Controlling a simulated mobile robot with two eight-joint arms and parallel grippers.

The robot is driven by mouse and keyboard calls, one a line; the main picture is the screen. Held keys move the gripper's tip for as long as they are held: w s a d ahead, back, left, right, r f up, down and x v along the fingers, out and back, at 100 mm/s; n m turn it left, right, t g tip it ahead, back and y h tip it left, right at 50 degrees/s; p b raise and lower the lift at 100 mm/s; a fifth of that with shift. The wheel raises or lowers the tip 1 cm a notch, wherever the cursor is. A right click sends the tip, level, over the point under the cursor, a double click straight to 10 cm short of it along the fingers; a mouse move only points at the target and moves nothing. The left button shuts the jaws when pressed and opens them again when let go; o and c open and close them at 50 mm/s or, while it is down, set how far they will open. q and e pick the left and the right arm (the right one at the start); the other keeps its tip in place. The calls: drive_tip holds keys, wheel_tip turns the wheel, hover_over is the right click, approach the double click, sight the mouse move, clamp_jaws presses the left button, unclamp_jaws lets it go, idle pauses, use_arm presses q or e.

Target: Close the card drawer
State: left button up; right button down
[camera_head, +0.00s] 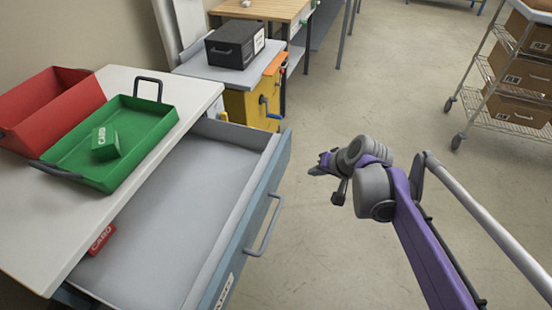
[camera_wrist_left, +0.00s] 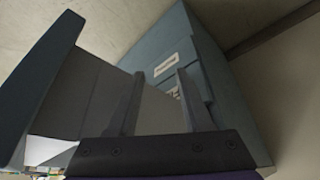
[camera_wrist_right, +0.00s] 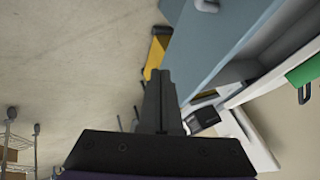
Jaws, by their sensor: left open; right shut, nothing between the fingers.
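The card drawer (camera_head: 170,225) is pulled out of the cabinet, with its grey front and bar handle (camera_head: 268,226) facing right in the head view. A red card box (camera_head: 101,239) lies inside it near the cabinet. My right gripper (camera_head: 318,166) is shut and empty, to the right of the drawer front and apart from it. In the right wrist view, my shut right fingers (camera_wrist_right: 160,95) show below the drawer front (camera_wrist_right: 225,40). My left gripper (camera_wrist_left: 158,95) is open and empty in the left wrist view, with the grey-blue cabinet (camera_wrist_left: 190,60) behind it; it is not in the head view.
The white cabinet top (camera_head: 195,95) carries a green tray (camera_head: 160,112) with a green card box (camera_head: 106,143), and a red bin (camera_head: 50,100). A yellow machine (camera_head: 242,103) with a black box (camera_head: 235,42) stands behind. A wire cart (camera_head: 480,70) is at the far right.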

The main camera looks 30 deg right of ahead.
drive_tip(key=w+a+f+b, duration=0.1)
drive_tip(key=w+f, duration=0.1)
drive_tip(key=w, duration=0.1)
drive_tip(key=w+a+f+b, duration=0.1)
drive_tip(key=w+f+b, duration=0.1)
drive_tip(key=w+f, duration=0.1)
drive_tip(key=w+a+f+b, duration=0.1)
drive_tip(key=w+f, duration=0.2)
drive_tip(key=shift+w+b, duration=0.2)
drive_tip(key=shift+b, duration=0.1)
use_arm(q)
drive_tip(key=x, duration=0.2)
drive_tip(key=s+x, duration=0.1)
drive_tip(key=x, duration=0.2)
drive_tip(key=shift+f, duration=0.45)
use_arm(e)
drive_tip(key=shift+r, duration=0.1)
